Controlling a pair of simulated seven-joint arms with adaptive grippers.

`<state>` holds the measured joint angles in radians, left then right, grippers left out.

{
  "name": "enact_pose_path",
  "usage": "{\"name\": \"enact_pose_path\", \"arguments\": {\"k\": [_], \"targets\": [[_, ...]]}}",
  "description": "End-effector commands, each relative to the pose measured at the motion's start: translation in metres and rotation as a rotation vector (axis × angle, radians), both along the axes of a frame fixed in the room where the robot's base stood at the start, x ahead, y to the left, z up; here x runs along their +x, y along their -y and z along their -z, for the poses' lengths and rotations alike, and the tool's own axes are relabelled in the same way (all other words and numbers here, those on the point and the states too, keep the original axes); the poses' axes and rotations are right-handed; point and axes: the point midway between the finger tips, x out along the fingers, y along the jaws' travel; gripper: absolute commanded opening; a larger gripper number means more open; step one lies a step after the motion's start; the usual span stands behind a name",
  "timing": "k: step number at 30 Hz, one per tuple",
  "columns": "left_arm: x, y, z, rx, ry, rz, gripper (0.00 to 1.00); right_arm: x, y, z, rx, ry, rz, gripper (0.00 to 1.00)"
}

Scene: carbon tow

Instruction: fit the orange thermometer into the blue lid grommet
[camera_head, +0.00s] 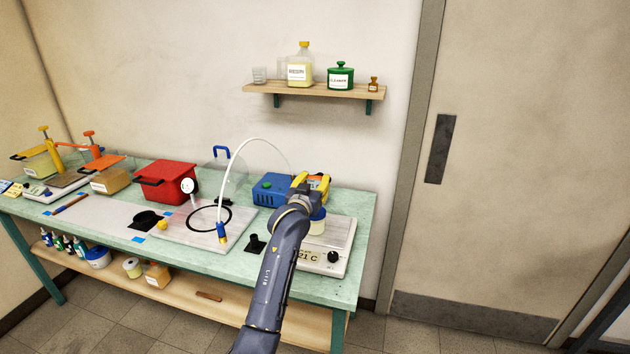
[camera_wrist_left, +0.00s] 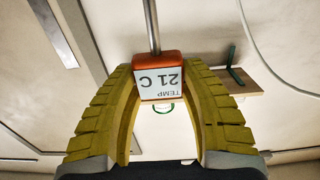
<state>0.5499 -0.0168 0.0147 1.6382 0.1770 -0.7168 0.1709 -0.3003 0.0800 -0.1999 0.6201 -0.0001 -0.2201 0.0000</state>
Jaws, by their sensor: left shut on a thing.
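The orange thermometer (camera_wrist_left: 150,60) is between the yellow fingers of my left gripper (camera_wrist_left: 157,75) in the left wrist view. Its white face reads TEMP 21 C upside down, and its metal probe runs up out of the picture. In the head view my left gripper (camera_head: 316,183) is over the back of the hot plate, shut on the thermometer, of which a little orange (camera_head: 314,178) shows. A jar with a blue lid (camera_head: 319,214) stands on the hot plate (camera_head: 338,240), just below the gripper and partly hidden by my arm. The grommet and probe tip cannot be made out.
A blue box (camera_head: 270,189) stands close left of my gripper. A white hose (camera_head: 227,169) arcs up beside it from a pale board (camera_head: 180,235). A red container (camera_head: 165,182) is farther left. A wall shelf (camera_head: 315,90) holds bottles above.

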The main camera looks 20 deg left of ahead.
Motion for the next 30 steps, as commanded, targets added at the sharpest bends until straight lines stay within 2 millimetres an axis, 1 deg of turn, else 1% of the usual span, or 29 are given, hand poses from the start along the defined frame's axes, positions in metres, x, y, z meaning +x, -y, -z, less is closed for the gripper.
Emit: {"name": "enact_pose_path", "arguments": {"k": [30], "targets": [[0.000,0.000,0.022,0.001,-0.001,0.000,0.13,0.000,0.000,0.000,0.000,0.000,0.000,0.44]]}}
